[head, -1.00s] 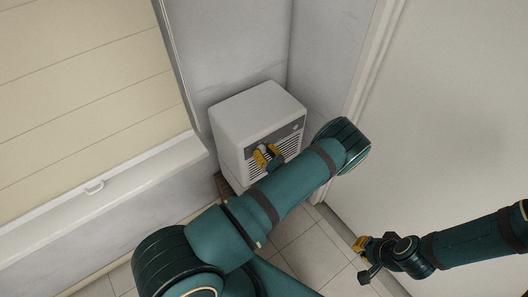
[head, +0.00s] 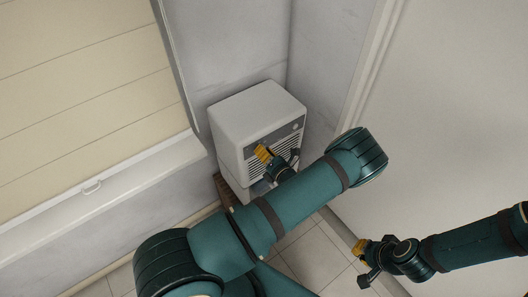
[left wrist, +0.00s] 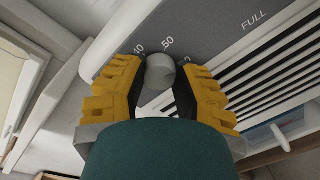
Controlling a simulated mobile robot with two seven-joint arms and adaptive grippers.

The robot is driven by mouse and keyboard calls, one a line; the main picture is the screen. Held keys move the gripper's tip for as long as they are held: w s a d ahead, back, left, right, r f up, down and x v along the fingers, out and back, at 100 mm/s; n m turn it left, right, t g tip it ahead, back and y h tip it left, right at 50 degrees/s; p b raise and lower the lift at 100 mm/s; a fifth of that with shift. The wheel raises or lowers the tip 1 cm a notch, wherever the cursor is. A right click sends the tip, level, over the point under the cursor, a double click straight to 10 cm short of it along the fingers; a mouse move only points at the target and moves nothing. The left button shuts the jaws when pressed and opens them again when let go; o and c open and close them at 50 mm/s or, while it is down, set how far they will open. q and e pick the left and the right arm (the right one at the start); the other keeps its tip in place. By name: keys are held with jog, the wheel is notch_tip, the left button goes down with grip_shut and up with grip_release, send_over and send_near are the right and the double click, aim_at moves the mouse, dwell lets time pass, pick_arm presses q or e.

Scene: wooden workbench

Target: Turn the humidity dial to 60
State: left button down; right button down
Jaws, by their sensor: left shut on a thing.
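The dehumidifier (head: 250,112) is a white box with a dark grey panel and slats. In the left wrist view its humidity dial (left wrist: 160,70) is a small round grey knob. The marks 40 and 50 show above it; the mark to the right is partly covered by a finger, and I cannot read a pointer on the knob. My left gripper (head: 266,154) is at the panel, its yellow-backed fingers on both sides of the dial and shut on it; the fingertips also show in the left wrist view (left wrist: 158,78). My right gripper (head: 364,262) is open and empty, low at the right.
The unit stands in a corner between grey walls, on something brown and low (head: 228,190). A window with a blind (head: 80,80) and sill is at the left, a white door or panel (head: 450,120) at the right. Tiled floor (head: 315,250) lies below. The panel reads FULL (left wrist: 254,20).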

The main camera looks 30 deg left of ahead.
pick_arm(q)
jog(key=shift+r+m, duration=0.1)
jog(key=shift+m, duration=0.9)
jog(key=c, duration=0.6)
grip_release()
jog(key=shift+d, duration=0.1)
jog(key=v, duration=1.1)
jog(key=shift+s+d, duration=0.1)
jog(key=shift+d, duration=0.3)
